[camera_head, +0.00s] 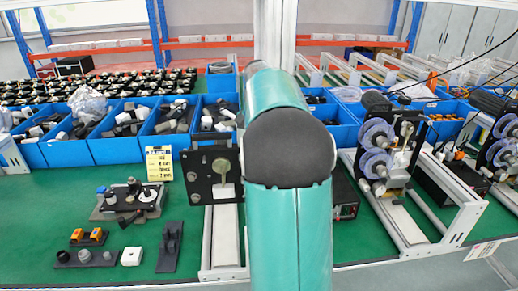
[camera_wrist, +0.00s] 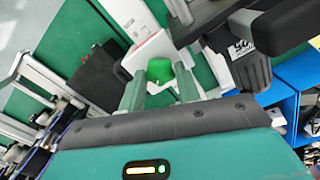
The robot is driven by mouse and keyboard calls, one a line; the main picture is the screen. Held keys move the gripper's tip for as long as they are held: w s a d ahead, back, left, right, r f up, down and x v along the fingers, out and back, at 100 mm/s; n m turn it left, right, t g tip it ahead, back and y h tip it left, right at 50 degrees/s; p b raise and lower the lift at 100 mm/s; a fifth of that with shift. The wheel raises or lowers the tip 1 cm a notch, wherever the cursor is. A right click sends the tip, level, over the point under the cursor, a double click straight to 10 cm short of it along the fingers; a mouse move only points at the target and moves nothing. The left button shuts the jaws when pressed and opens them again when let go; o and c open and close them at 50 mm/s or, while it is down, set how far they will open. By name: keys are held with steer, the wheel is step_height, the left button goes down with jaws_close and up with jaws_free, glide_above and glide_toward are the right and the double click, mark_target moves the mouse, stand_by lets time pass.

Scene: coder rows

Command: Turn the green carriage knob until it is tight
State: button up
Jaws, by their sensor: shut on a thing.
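The green carriage knob (camera_wrist: 182,76) shows in the wrist view as a bright green piece between the fingertips of my gripper (camera_wrist: 163,76). The gripper's two fingers are shut on it, and the fingers cover part of it. A white block (camera_wrist: 150,55) lies right behind the fingertips. In the head view my own teal arm fills the middle and hides the gripper and the knob. A black plate with a round metal disc (camera_head: 212,172) stands just left of the arm. How tight the knob is cannot be seen.
Blue bins (camera_head: 115,133) of parts line the back of the green bench (camera_head: 40,210). A yellow note (camera_head: 159,163) and small fixtures (camera_head: 129,200) sit at left. A machine with purple reels (camera_head: 377,150) on rails stands at right. A black box (camera_head: 343,200) is beside my arm.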

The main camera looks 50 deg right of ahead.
steer(key=m, duration=0.4)
steer(key=o, duration=0.9)
steer(key=shift+o, duration=0.2)
